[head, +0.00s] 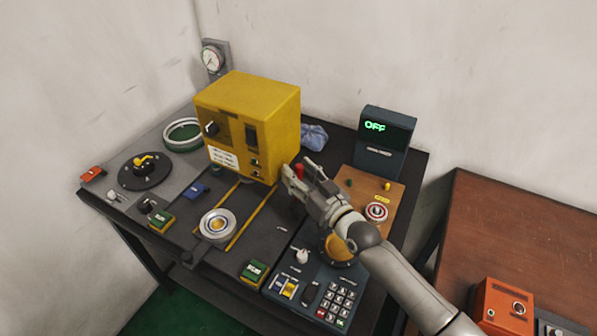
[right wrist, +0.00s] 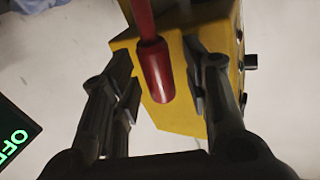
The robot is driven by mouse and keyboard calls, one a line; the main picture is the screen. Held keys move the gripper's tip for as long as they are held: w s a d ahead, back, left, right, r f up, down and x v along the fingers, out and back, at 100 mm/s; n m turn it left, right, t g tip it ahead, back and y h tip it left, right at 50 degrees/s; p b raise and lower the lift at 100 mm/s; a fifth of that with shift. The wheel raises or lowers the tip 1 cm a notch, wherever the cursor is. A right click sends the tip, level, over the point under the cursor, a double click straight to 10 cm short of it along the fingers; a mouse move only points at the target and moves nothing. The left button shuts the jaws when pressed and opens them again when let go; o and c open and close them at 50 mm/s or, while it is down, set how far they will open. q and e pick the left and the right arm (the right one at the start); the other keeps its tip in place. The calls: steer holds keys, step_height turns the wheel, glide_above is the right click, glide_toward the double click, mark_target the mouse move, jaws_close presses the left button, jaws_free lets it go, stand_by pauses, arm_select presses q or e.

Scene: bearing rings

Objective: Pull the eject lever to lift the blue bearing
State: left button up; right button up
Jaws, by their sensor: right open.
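A red lever handle (right wrist: 156,70) hangs between the two fingers of my right gripper (right wrist: 160,90) in the right wrist view, with gaps on both sides. In the head view a bit of the red handle (head: 299,170) shows at the fingers. My right gripper (head: 298,180) is open around the handle, near the right side of the yellow box (head: 248,115). A pale blue-grey ring (head: 217,223) with a yellow middle sits on the bench at the front. I cannot tell for sure that it is the blue bearing. My left gripper is out of view.
A dark display box (head: 386,140) reading OFF stands at the back right. A keypad panel (head: 315,285) lies under my right arm. A green ring (head: 183,134) and a round dial (head: 145,170) are at the left. A brown table (head: 510,240) stands at the right.

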steer(key=shift+w+a, duration=0.2)
steer(key=shift+w, duration=0.05)
steer(key=shift+c, duration=0.3)
jaws_close()
